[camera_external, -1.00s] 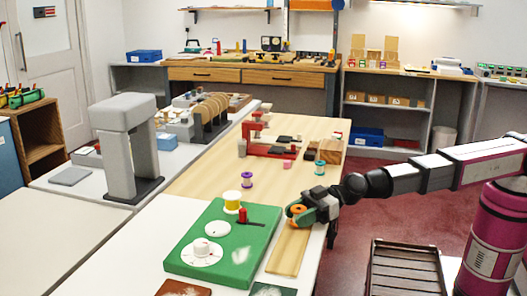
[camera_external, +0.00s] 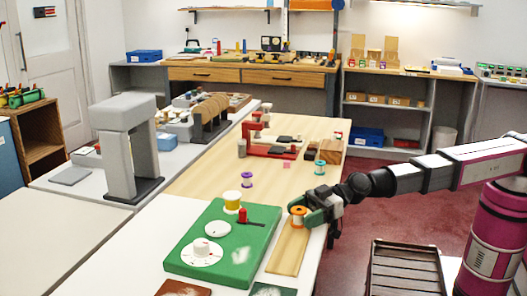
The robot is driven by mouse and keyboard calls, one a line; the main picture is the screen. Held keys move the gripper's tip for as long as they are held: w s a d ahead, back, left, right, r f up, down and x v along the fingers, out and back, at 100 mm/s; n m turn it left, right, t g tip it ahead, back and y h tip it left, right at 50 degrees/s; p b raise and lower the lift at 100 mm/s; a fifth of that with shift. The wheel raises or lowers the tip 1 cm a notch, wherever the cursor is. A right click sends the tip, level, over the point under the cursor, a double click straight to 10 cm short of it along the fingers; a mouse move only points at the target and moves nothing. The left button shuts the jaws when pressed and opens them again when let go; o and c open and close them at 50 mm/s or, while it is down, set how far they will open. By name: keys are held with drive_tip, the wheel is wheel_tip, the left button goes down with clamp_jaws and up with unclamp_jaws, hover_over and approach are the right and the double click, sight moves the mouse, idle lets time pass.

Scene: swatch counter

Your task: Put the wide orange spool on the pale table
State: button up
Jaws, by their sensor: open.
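The wide orange spool (camera_external: 298,217) stands upright at the far end of a light wooden plank (camera_external: 287,252), beside the green board. My gripper (camera_external: 311,212) is open, just to the right of the spool and close to it. I cannot tell whether a finger still touches the spool. The pale wood-topped table (camera_external: 205,178) stretches behind the green board. A purple spool (camera_external: 247,180) and a teal spool (camera_external: 320,168) stand on it.
The green board (camera_external: 215,262) carries a yellow spool (camera_external: 232,203), a red spool (camera_external: 242,216) and a white dial (camera_external: 202,253). A red-framed tool (camera_external: 268,149) and wooden blocks (camera_external: 329,152) lie farther back. A slatted crate (camera_external: 405,265) is at lower right.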

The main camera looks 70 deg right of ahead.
drive_tip(key=v, duration=0.9)
drive_tip(key=shift+s+d+r, duration=0.1)
drive_tip(key=shift+d+r, duration=0.1)
drive_tip(key=shift+r, duration=0.05)
drive_tip(key=shift+c, duration=1.1)
drive_tip(key=shift+r, duration=0.1)
wheel_tip(320, 180, up, 13)
drive_tip(key=w+a+n+g+h, duration=0.3)
drive_tip(key=w+n+g+h, duration=0.45)
drive_tip(key=n+g, duration=0.4)
drive_tip(key=shift+m+g+y, duration=0.35)
drive_tip(key=x, duration=0.5)
drive_tip(key=d+x, duration=0.1)
drive_tip(key=x, duration=0.4)
drive_tip(key=w+x, duration=0.1)
drive_tip(key=x, duration=0.4)
drive_tip(key=shift+d+f, duration=0.25)
drive_tip(key=shift+f, duration=0.3)
drive_tip(key=c, duration=0.8)
